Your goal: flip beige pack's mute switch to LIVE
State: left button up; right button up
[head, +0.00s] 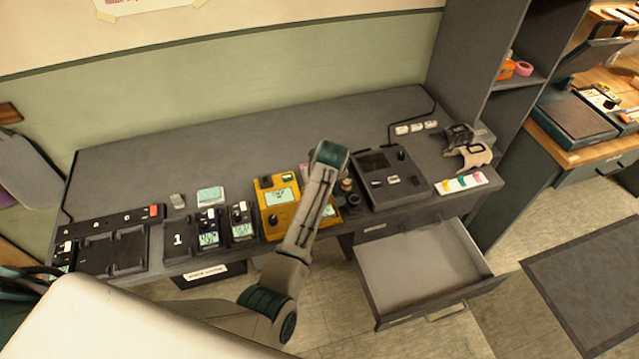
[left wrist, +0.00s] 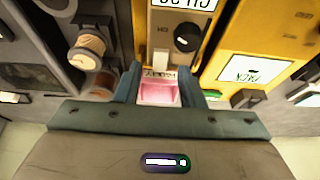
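In the left wrist view a grey-beige pack (left wrist: 162,38) lies in the yellow tester (left wrist: 240,38), its channel screen and a round black knob showing. I cannot make out a mute switch or its setting. A small pink piece (left wrist: 160,94) with a dark-lettered label shows at the pack's end. My left gripper (left wrist: 160,76) is open over it, one finger on each side; whether they touch it is unclear. In the head view my left arm covers the pack and gripper, leaving part of the yellow tester (head: 268,216) visible. My right gripper is not in view.
Left on the desk stand a blue pack (head: 208,228), a grey pack (head: 241,220) and a dark tray (head: 112,250). A dark console (head: 385,192) stands right of the tester. An open drawer (head: 420,268) juts out below. The back of the desk is mostly clear.

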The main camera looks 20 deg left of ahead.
pick_arm(q)
jog(key=shift+d, duration=0.1)
jog(key=shift+s, duration=0.1)
grip_shut()
jog(key=p, duration=0.1)
jog(key=r+g+p, duration=0.1)
jog(key=p, duration=0.1)
jog(key=shift+w+a+h, duration=0.2)
jog(key=shift+w+h, duration=0.05)
jog(key=shift+h, duration=0.05)
jog(key=shift+f+g+h+p, duration=0.2)
jog(key=shift+g+h+p, duration=0.1)
jog(key=shift+g+p, duration=0.1)
jog(key=shift+w+a+f+g+h+p, duration=0.1)
jog(key=shift+w+f+g+h+p, duration=0.05)
jog(key=shift+f+g+h+p, duration=0.2)
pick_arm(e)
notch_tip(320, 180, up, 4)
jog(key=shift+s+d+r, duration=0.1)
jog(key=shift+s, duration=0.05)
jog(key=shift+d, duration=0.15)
pick_arm(q)
grip_release()
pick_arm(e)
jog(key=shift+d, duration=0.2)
